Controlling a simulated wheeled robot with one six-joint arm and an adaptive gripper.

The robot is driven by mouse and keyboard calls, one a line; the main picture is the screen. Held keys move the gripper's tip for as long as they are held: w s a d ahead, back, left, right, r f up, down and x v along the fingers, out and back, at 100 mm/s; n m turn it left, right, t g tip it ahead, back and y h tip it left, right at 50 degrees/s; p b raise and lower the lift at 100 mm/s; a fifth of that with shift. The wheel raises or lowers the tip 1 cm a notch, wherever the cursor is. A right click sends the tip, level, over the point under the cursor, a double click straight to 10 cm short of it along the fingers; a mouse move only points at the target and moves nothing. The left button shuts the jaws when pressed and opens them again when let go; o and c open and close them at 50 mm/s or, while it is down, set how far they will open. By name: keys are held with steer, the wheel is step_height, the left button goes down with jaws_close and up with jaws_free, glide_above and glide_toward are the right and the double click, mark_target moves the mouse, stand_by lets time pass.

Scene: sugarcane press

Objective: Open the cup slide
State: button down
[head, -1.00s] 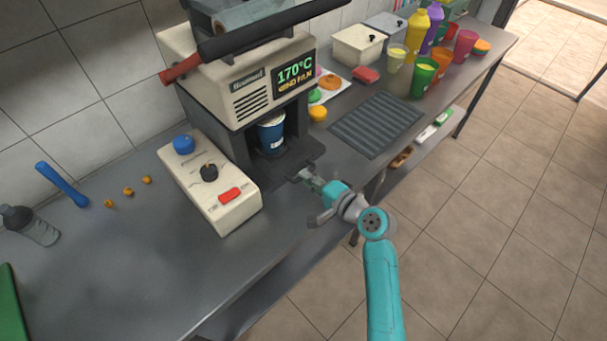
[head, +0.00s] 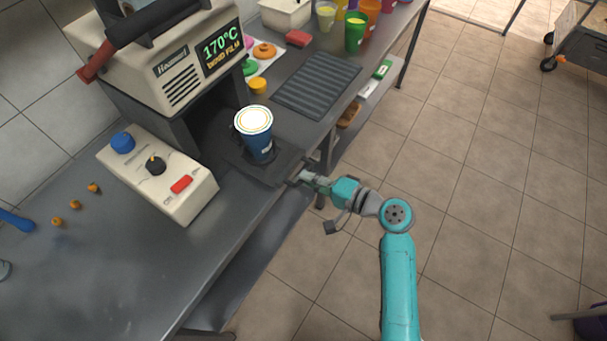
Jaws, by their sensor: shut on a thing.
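The cup slide (head: 232,155) is a dark flat tray at the foot of the sealing machine (head: 170,70). It is drawn out toward the counter's front edge. A blue cup (head: 257,143) with a white top and a yellowish ring stands upright in it, clear of the machine's front. My gripper (head: 300,178) is at the slide's front end, shut on its handle. The fingertips are small in this view and the handle is partly hidden by them.
A control box (head: 158,178) with a blue button, black knob and red switch stands left of the slide. A ribbed grey mat (head: 316,87) lies to the right. Several coloured cups stand beyond it. The tiled floor (head: 480,180) in front of the counter is clear near my arm.

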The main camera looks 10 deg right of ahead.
steer(key=c, duration=1.2)
jaws_free()
steer(key=shift+d, duration=0.1)
steer(key=v, duration=1.2)
steer(key=shift+f, duration=0.15)
steer(key=s+d+f+m+t+h, duration=0.1)
steer(key=s+f+t+h, duration=0.1)
steer(key=s+f+h, duration=1.1)
steer(key=s+d+r+n+t, duration=0.2)
steer(key=s+r+n, duration=0.6)
steer(key=s+r, duration=0.6)
steer(key=s+t, duration=0.1)
steer(key=s, duration=0.2)
steer(key=shift+d+n+y, duration=0.25)
steer(key=shift+n+y, duration=0.05)
steer(key=shift+y, duration=0.1)
